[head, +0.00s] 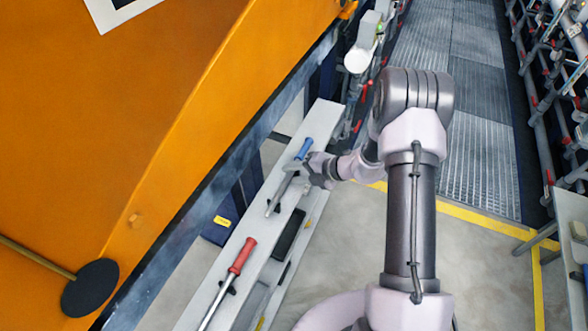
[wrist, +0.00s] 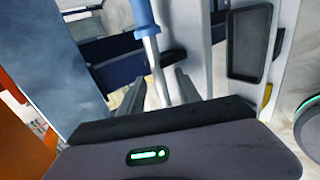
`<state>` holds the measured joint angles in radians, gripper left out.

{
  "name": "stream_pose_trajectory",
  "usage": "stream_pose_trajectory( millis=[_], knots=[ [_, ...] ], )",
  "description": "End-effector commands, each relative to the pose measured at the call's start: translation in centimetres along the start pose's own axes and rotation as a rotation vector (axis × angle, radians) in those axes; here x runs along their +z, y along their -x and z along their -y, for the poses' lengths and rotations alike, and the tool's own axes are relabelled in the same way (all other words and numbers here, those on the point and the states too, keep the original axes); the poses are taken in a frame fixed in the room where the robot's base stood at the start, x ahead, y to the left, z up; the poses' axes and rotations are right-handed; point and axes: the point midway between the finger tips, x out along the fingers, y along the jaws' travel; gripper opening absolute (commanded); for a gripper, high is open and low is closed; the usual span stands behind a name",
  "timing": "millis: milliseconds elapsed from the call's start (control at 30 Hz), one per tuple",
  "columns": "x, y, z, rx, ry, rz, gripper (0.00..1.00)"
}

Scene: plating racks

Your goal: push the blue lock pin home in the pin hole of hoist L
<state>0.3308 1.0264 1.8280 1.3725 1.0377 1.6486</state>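The blue lock pin (head: 303,150), with a blue handle and grey metal shaft, lies along a narrow light-grey ledge in the head view. Its handle points to the back. In the wrist view its blue handle (wrist: 143,14) is at the top and its shaft runs down between my fingers. My gripper (head: 304,170) is at the shaft just below the handle. In the wrist view my gripper (wrist: 158,88) is open, with a gap on both sides of the shaft. Whether it is level with the shaft or above it, I cannot tell. I cannot make out the pin hole of hoist L.
A red-handled pin (head: 241,256) lies on the same ledge (head: 212,278), nearer. A black tray (head: 289,233) sits right of the ledge. A large orange body (head: 160,110) fills the left. Grated walkway (head: 480,120) and railings stand at the back right. Open floor lies right of the ledge.

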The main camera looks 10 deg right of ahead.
Motion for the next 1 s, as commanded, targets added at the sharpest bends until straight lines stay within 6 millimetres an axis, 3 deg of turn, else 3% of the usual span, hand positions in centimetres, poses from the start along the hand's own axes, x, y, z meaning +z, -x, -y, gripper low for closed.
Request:
stream_pose_trajectory(
  millis=[33,200,1000],
  knots=[
    [-0.01,0.03,-0.02,0.0,0.0,0.0,0.29],
    [-0.02,0.04,-0.02,0.0,0.0,0.0,0.0],
    [-0.03,0.06,0.0,0.0,0.0,-0.001,0.0]
  ],
)
